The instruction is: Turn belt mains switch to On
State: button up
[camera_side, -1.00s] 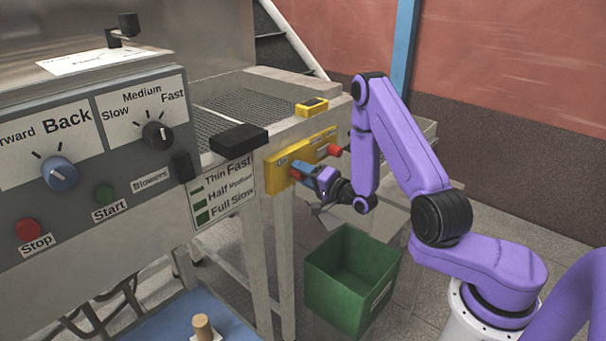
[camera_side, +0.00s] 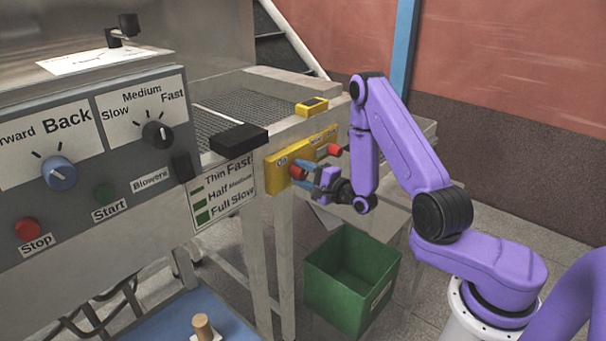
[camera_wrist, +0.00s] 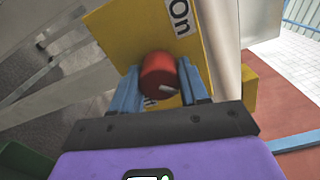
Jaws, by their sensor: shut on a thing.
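The belt mains switch is a red round knob (camera_wrist: 160,76) on a yellow plate (camera_wrist: 120,32) with an "On" label (camera_wrist: 181,14) in the wrist view. A pale mark shows on the knob's face. In the side view the red knob (camera_side: 297,172) sits at the left end of the yellow plate (camera_side: 275,180). My gripper (camera_side: 305,170) reaches it from the right, its blue fingers on either side of the knob. In the wrist view my gripper (camera_wrist: 162,88) is shut on the knob. The fingers partly hide the plate's lower lettering.
A second red knob (camera_side: 333,150) sits on the same plate to the right. A green bin (camera_side: 318,285) stands on the floor below my gripper. The grey control panel (camera_side: 100,215) is at the left, and a mesh belt (camera_side: 235,105) runs behind the plate.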

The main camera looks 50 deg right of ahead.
jog(key=shift+s, duration=0.1)
jog(key=o, duration=1)
jog(key=shift+o, duration=0.2)
jog(key=s, duration=1.7)
jog(key=shift+s, duration=0.2)
jog(key=shift+w, duration=0.1)
